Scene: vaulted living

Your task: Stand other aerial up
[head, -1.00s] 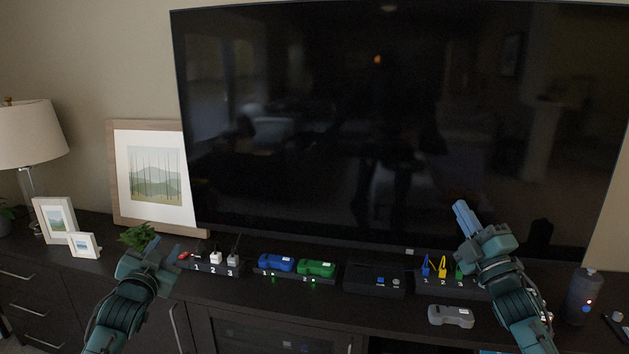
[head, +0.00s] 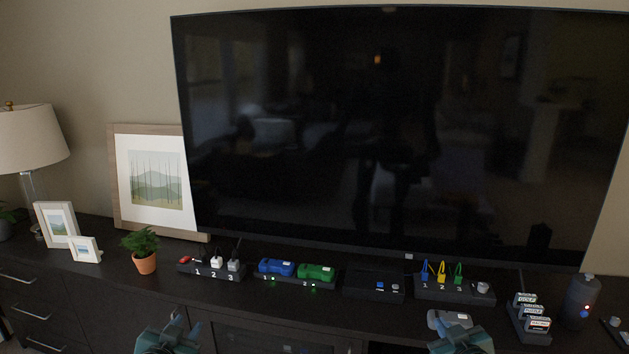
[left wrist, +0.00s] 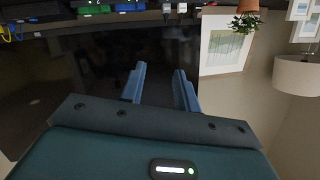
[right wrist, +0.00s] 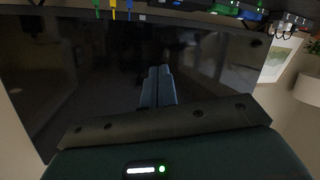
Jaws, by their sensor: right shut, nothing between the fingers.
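A black box (head: 375,284) with a blue and a grey button stands on the dark cabinet, under the television. A thin dark upright line (head: 240,246) shows behind the left numbered strip, and another thin upright line (head: 521,281) shows near the labelled cases. I cannot tell which of these is an aerial, and no lying aerial is clear. My left gripper (head: 174,326) is at the bottom edge, in front of the cabinet; its fingers are apart and empty in the left wrist view (left wrist: 160,84). My right gripper (head: 458,330) is low at right, its fingers together in the right wrist view (right wrist: 159,80).
A large television (head: 400,130) stands behind everything.

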